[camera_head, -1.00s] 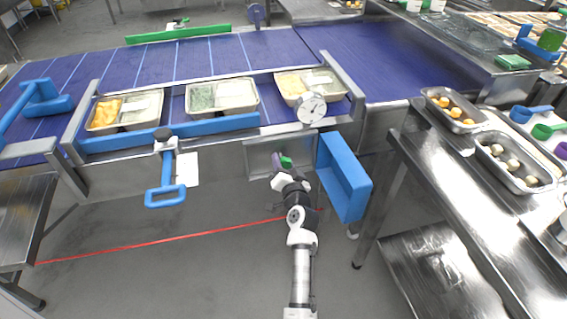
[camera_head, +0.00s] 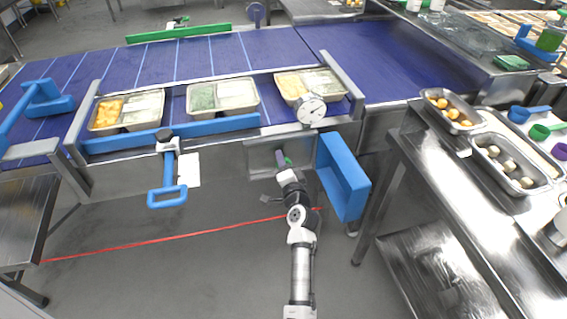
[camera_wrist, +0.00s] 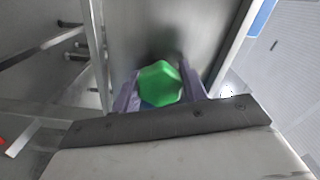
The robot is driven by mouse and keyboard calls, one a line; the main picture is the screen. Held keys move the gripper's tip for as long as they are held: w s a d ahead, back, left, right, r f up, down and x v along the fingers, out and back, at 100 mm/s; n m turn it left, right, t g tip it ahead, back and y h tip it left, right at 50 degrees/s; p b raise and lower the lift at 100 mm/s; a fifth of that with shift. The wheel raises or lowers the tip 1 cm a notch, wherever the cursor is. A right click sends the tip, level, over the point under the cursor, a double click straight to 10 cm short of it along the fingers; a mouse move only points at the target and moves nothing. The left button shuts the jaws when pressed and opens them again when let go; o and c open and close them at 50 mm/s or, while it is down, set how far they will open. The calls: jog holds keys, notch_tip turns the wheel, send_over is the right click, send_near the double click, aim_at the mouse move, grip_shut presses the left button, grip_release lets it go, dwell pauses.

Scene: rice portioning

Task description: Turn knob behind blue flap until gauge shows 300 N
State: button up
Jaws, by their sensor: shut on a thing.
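The blue flap (camera_head: 344,178) stands swung open to the right of a recess in the conveyor's front panel. My gripper (camera_head: 281,160) reaches into that recess from below. In the wrist view a green faceted knob (camera_wrist: 160,84) sits between the purple fingers of my gripper (camera_wrist: 160,92), which are shut on it. The round white gauge (camera_head: 311,110) stands above the recess on the conveyor edge. Its dial is too small to read in either view.
A blue handle (camera_head: 167,195) hangs on the panel to the left, beside a white sheet (camera_head: 189,170). A steel table (camera_head: 480,235) with trays stands to the right. Food trays (camera_head: 222,95) lie on the blue conveyor above. The floor below is clear.

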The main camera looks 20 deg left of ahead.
dwell(0.3)
jog(key=o, duration=1)
jog(key=shift+s, duration=0.1)
jog(key=b+v, duration=0.3)
jog(key=v, duration=1)
jog(key=shift+s+d+b, duration=0.25)
jog(key=shift+d+b, duration=0.05)
jog(key=shift+b, duration=0.1)
